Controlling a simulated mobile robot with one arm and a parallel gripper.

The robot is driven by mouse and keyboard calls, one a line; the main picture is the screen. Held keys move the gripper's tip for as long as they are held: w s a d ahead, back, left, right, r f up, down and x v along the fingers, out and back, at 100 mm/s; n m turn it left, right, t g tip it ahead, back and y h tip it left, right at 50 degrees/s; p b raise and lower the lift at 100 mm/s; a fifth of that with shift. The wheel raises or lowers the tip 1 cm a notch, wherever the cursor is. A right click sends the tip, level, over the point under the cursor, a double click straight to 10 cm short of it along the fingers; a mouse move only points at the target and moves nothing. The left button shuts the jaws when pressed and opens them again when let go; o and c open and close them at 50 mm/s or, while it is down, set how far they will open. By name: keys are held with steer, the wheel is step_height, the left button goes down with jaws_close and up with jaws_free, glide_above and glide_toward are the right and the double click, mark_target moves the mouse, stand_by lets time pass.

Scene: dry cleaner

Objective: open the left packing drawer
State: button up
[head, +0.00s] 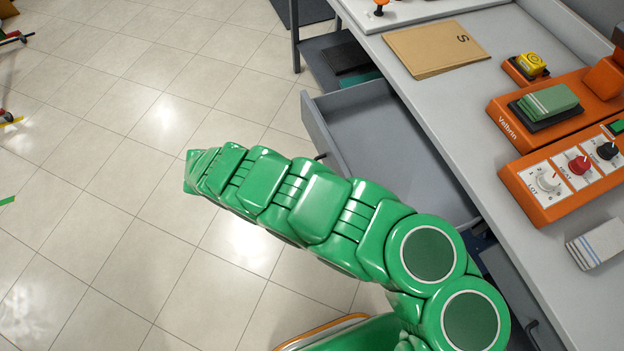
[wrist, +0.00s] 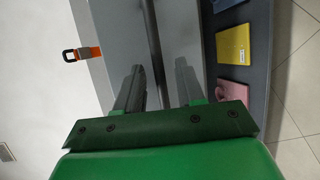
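A grey drawer (head: 390,140) stands pulled out from under the left part of the counter in the head view. Its inside looks empty, and a small dark handle (head: 320,157) shows on its front. My green arm crosses in front of the drawer's near side. My gripper is hidden in the head view. I cannot tell whether the fingers touch anything.
A second drawer front (head: 520,290) shows below the counter (head: 450,95), partly hidden by my arm. A brown envelope (head: 436,48) and an orange control unit (head: 565,175) lie on top. A shelf with a yellow cloth (wrist: 233,44) shows in the wrist view.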

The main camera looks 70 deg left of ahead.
steer(key=shift+s, duration=0.1)
steer(key=v, duration=0.7)
steer(key=shift+s, duration=0.2)
stand_by(0.5)
steer(key=shift+a, duration=0.15)
stand_by(0.4)
steer(key=shift+s, duration=0.15)
